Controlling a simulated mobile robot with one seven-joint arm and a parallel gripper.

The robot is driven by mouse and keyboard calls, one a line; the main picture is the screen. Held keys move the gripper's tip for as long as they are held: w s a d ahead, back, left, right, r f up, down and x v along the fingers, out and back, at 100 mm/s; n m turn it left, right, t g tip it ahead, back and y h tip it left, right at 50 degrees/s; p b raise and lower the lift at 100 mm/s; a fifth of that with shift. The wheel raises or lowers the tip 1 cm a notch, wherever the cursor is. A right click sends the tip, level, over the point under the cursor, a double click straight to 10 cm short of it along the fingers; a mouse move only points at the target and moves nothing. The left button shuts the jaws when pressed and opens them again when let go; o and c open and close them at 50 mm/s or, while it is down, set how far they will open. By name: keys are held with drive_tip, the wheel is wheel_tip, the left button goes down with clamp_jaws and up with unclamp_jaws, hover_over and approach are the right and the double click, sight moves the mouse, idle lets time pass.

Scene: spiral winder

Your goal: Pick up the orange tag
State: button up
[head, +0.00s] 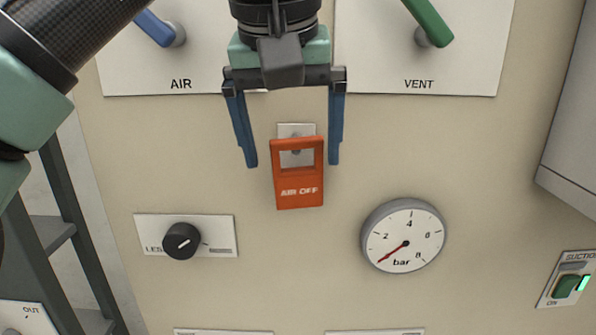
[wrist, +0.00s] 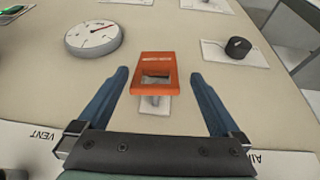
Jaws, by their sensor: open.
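The orange tag (head: 298,188) reads "AIR OFF" and has a square window in its upper part. It hangs on a peg on a small white plate (head: 297,130) on the beige panel. My gripper (head: 292,164) is open, with one blue finger on each side of the tag's upper part and a gap on both sides. In the wrist view the tag (wrist: 154,74) is between and a little beyond the fingertips (wrist: 159,74), touching neither.
A bar gauge (head: 404,236) is at the lower right and a black knob (head: 181,241) at the lower left. The blue AIR lever (head: 154,28) and green VENT lever (head: 428,22) are above. A grey box (head: 572,130) juts out at the right.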

sight(298, 171)
drive_tip(key=shift+d+p+x, duration=0.15)
drive_tip(key=shift+p+x, duration=0.6)
drive_tip(key=shift+x, duration=0.8)
drive_tip(key=shift+d+p+x, duration=0.15)
drive_tip(key=shift+p+x, duration=0.55)
drive_tip(key=shift+x, duration=0.85)
drive_tip(key=shift+r, duration=0.1)
drive_tip(key=c, duration=1.4)
drive_tip(key=shift+r, duration=0.1)
drive_tip(key=shift+r+p, duration=0.85)
drive_tip(key=shift+p, duration=0.1)
drive_tip(key=s+a+b, duration=0.3)
drive_tip(key=s+b, duration=0.2)
drive_tip(key=s, duration=1.2)
drive_tip(key=shift+s+f, duration=0.2)
drive_tip(key=shift+s, duration=0.2)
